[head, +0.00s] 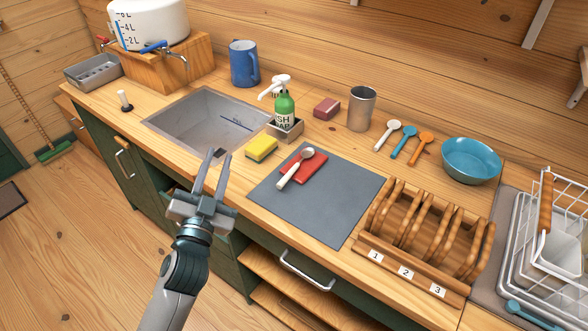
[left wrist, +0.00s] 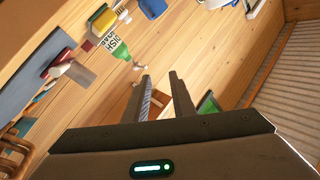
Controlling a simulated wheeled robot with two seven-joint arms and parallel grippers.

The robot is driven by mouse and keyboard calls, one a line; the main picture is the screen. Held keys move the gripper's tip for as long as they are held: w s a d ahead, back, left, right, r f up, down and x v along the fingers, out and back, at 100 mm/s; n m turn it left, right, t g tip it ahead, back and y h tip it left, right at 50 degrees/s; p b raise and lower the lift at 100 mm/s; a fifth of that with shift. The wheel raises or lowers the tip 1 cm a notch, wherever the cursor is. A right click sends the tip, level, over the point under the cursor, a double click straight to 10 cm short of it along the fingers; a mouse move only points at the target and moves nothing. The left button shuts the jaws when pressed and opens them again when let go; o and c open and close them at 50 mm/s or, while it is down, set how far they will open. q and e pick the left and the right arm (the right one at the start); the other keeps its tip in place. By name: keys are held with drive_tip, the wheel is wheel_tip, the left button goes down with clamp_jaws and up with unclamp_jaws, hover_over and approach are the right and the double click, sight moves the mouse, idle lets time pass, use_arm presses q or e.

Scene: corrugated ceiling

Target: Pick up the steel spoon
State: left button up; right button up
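A spoon with a grey metallic bowl and pale handle (head: 295,168) lies on a folded red cloth (head: 309,170), on the dark grey mat (head: 330,200). It appears to be the steel spoon. It also shows at the left of the left wrist view (left wrist: 60,68). My left gripper (head: 217,155) is open and empty, in front of the sink's near edge and to the left of the spoon, well apart from it. Its two separated fingers also show in the left wrist view (left wrist: 160,77). My right gripper is not in view.
A yellow sponge (head: 261,149) and a green soap bottle (head: 284,110) stand near the sink (head: 195,120). A wooden rack (head: 415,262) borders the mat's right side. A steel cup (head: 361,108), several other spoons and a teal bowl (head: 471,160) stand behind.

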use_arm(q)
drive_tip(key=d+r+m+t+h, duration=0.2)
drive_tip(key=d+r+m+h, duration=0.55)
drive_tip(key=r, duration=0.35)
drive_tip(key=s+d+r+m+g+h, duration=0.35)
drive_tip(key=d+m+g+h, duration=0.3)
drive_tip(key=m+g, duration=0.45)
drive_tip(key=s+d+r+m+g+h, duration=0.2)
drive_tip(key=s+d+m+g+h, duration=0.25)
drive_tip(key=d+m+g, duration=0.65)
drive_tip(key=w+a+f+m+y, duration=0.4)
drive_tip(key=a+f+m+y, duration=0.15)
drive_tip(key=f+y, duration=0.35)
drive_tip(key=w+a+t+y, duration=0.2)
drive_tip(key=w+a+y, duration=0.5)
drive_tip(key=a, duration=0.4)
drive_tip(key=shift+a+f+n+t+y, duration=0.2)
drive_tip(key=shift+n+t+y, duration=0.1)
drive_tip(key=shift+n+y, duration=0.1)
drive_tip(key=shift+w+d+f, duration=0.1)
drive_tip(key=shift+d, duration=0.05)
